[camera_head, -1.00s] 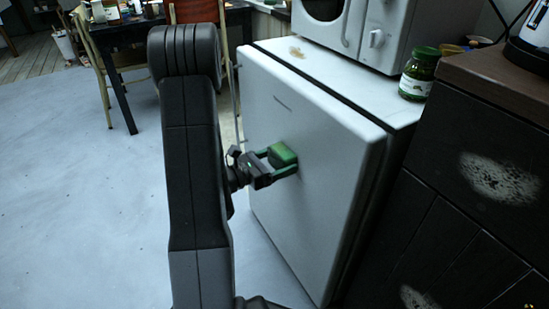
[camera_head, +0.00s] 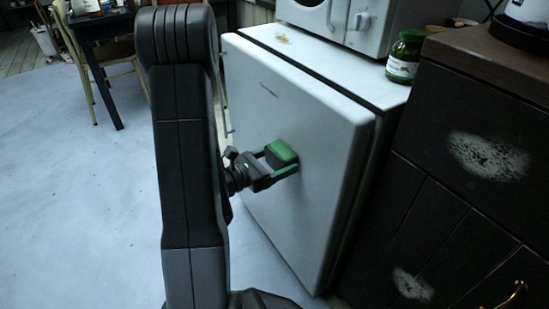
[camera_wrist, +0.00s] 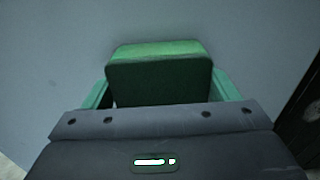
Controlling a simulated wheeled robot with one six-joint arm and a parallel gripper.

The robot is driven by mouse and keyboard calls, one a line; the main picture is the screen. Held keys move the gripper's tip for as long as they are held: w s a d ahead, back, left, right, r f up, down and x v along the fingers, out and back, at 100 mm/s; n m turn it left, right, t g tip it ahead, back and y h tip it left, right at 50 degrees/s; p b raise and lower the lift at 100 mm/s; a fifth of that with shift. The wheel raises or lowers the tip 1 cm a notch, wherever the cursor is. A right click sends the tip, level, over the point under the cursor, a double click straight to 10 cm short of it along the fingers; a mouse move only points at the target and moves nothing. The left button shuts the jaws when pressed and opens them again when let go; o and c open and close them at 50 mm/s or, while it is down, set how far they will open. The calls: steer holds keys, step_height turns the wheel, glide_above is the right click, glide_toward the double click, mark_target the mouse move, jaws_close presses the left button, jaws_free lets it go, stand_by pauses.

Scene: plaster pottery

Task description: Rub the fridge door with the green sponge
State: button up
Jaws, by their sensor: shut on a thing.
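The green sponge (camera_head: 281,152) is held between the fingers of my gripper (camera_head: 284,164), in front of the white fridge door (camera_head: 290,125). In the wrist view the sponge (camera_wrist: 160,75) fills the space between the green fingers of my gripper (camera_wrist: 165,92), with the grey door surface (camera_wrist: 50,60) behind it. The sponge is at or very near the door; I cannot tell for sure whether it touches. The part of the door behind my arm is hidden.
A white microwave (camera_head: 350,22) and a green-lidded jar (camera_head: 405,55) stand on the fridge top. A dark cabinet (camera_head: 440,200) stands right of the fridge. A chair (camera_head: 95,65) and a dark table (camera_head: 105,30) are at the back left. The pale floor (camera_head: 80,200) at left is clear.

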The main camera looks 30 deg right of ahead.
mark_target(280, 168)
steer(key=shift+s+d+f+b, duration=0.15)
steer(key=shift+s+b, duration=0.3)
steer(key=shift+s, duration=1.15)
steer(key=shift+w+a+p, duration=0.2)
steer(key=shift+w+p, duration=0.15)
steer(key=shift+w, duration=2.5)
steer(key=shift+w+a+p, duration=0.15)
steer(key=shift+w+p, duration=0.2)
steer(key=shift+w, duration=2.5)
steer(key=a, duration=0.6)
steer(key=shift+s, duration=0.25)
steer(key=shift+a, duration=0.1)
